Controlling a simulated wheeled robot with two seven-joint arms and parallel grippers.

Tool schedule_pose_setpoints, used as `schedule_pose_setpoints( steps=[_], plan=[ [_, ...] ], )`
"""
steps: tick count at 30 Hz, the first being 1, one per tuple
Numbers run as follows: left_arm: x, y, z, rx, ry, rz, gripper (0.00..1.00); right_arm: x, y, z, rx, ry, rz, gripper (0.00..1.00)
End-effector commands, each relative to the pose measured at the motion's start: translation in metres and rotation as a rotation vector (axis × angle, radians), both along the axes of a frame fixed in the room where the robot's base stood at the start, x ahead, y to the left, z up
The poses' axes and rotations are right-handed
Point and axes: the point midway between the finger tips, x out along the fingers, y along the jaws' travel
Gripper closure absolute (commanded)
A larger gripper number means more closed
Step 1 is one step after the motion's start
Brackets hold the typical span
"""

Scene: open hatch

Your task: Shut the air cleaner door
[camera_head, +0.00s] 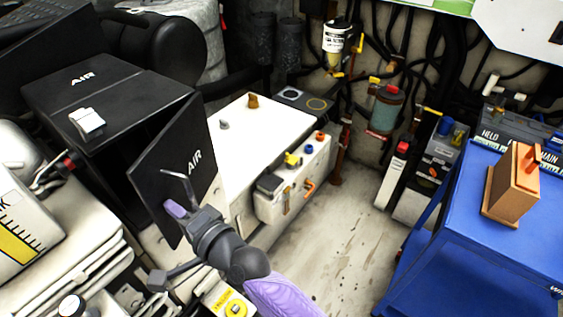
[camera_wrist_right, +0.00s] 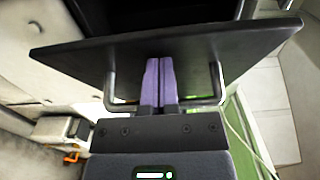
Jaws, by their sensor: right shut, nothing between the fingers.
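The air cleaner door (camera_head: 168,150) is a black panel marked AIR. It stands open at an angle from the black air cleaner box (camera_head: 60,95) at the left in the head view. In the right wrist view the door (camera_wrist_right: 215,45) is a dark slab across the top. My right gripper (camera_head: 175,208) is shut and empty, its purple fingers at the lower part of the door's marked face. My left gripper is not in view.
A white cabinet (camera_head: 262,130) stands behind the door. A blue cart (camera_head: 480,230) with a brown box (camera_head: 515,185) stands at the right. White machinery (camera_head: 70,235) fills the lower left. Bare floor (camera_head: 340,235) lies between the cabinet and the cart.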

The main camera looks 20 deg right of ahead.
Motion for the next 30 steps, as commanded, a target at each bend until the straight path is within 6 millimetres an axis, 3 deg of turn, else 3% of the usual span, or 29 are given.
schedule_pose_setpoints(
  steps=[9, 30],
  plan=[
    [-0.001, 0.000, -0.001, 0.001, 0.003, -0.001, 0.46, 0.010, 0.018, 0.000, 0.001, -0.001, 0.000, 1.00],
    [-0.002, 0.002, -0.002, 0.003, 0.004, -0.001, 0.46, 0.013, 0.023, 0.000, 0.000, 0.000, 0.000, 1.00]
  ],
)
